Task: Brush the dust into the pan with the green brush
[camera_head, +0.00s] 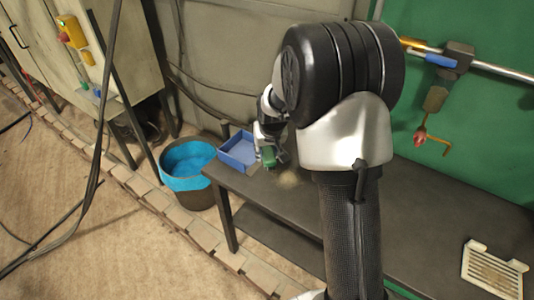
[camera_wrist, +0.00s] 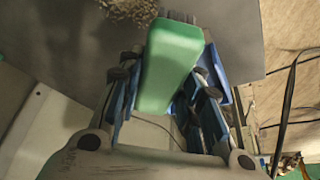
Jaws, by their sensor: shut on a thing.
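The green brush (camera_head: 269,157) is held in my gripper (camera_head: 268,138) low over the left end of the dark table (camera_head: 400,210). In the wrist view the brush's green block (camera_wrist: 168,65) sits between the two fingers, with dark bristles at its far end. The dust (camera_head: 288,180) is a small pale heap on the table, just right of the brush. It also shows as grains (camera_wrist: 130,10) at the top of the wrist view, beside the bristles. The blue pan (camera_head: 238,150) lies at the table's left corner, left of the brush. Whether the bristles touch the table is unclear.
A bin with a blue liner (camera_head: 188,160) stands on the floor left of the table. A pale slotted tray (camera_head: 494,270) lies at the table's right end. Tools hang on a rail (camera_head: 500,72) by the green wall. My arm hides the table's middle.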

